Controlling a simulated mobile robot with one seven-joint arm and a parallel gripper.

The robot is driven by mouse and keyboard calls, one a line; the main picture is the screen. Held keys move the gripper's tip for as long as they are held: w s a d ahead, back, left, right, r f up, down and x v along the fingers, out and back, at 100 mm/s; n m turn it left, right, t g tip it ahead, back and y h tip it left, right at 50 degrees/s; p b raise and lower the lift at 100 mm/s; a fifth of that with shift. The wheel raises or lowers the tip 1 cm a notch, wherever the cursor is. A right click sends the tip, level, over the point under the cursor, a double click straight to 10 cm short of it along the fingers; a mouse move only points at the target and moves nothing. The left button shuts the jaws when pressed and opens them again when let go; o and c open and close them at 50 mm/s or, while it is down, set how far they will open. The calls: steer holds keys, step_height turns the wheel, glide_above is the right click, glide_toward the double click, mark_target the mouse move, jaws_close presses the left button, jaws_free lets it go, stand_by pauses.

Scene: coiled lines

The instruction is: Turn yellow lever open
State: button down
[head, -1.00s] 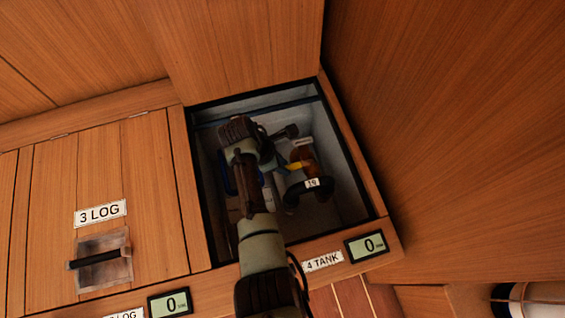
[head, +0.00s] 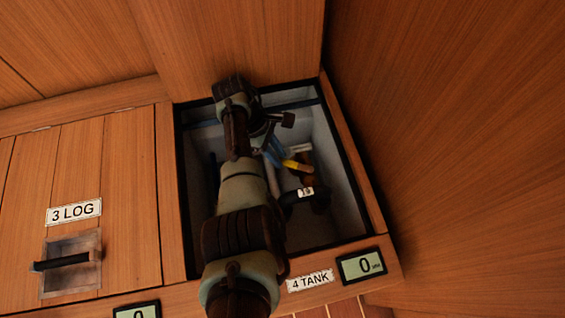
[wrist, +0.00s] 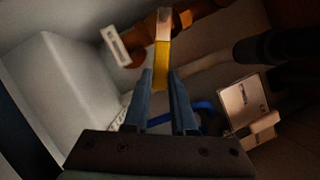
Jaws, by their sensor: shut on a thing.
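The yellow lever (head: 295,166) is inside the open compartment labelled 4 TANK. It also shows in the wrist view (wrist: 162,65), upright between my fingertips, with a pale block at its far end. My gripper (head: 279,157) reaches down into the compartment from the upper left, and its blue fingers meet the near end of the lever. In the wrist view, my gripper (wrist: 161,90) is shut on the lever. A copper-brown pipe fitting (head: 304,160) sits just beyond the lever. My arm hides the left part of the compartment.
A dark curved pipe with a 19 tag (head: 306,192) lies just below the lever. The compartment's dark rim (head: 352,165) and pale walls enclose the space. A wood panel stands close on the right. The 3 LOG lid (head: 85,190) is shut at the left.

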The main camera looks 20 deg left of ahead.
steer(key=shift+w+m+g+b, duration=0.3)
steer(key=shift+w+m+b, duration=0.2)
steer(key=shift+m+b, duration=0.25)
steer(key=c, duration=0.7)
jaws_free()
step_height(320, 180, up, 10)
steer(key=p, duration=0.8)
